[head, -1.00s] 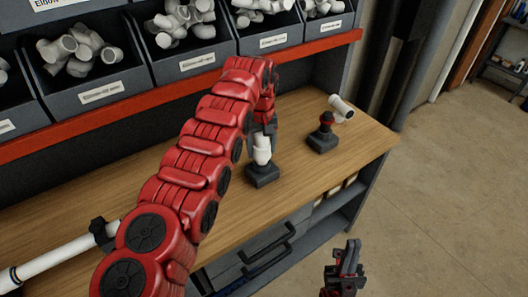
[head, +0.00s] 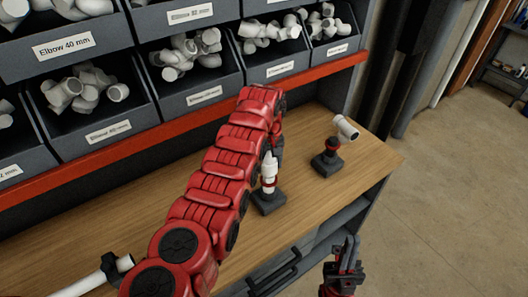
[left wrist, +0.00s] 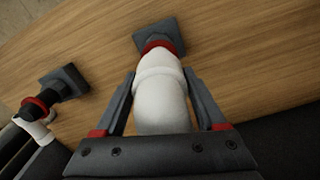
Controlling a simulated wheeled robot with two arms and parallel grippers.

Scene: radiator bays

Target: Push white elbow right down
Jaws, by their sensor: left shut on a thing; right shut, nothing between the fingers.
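My left gripper (left wrist: 160,110) is shut on the white elbow (left wrist: 162,85), with one finger on each side of it. The elbow also shows in the head view (head: 269,170), upright above a dark stand (head: 268,203) on the bench. A red ring (left wrist: 160,45) shows at the elbow's lower end, between it and the stand. My arm hides part of the left gripper and elbow in the head view. I cannot tell how far the elbow sits on the stand. My right gripper (head: 344,255) is shut and empty, low in front of the bench.
Bins of white fittings (head: 83,90) line the back above a red rail (head: 160,130). A white pipe (head: 85,287) lies at front left. Bench right of the stands is clear.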

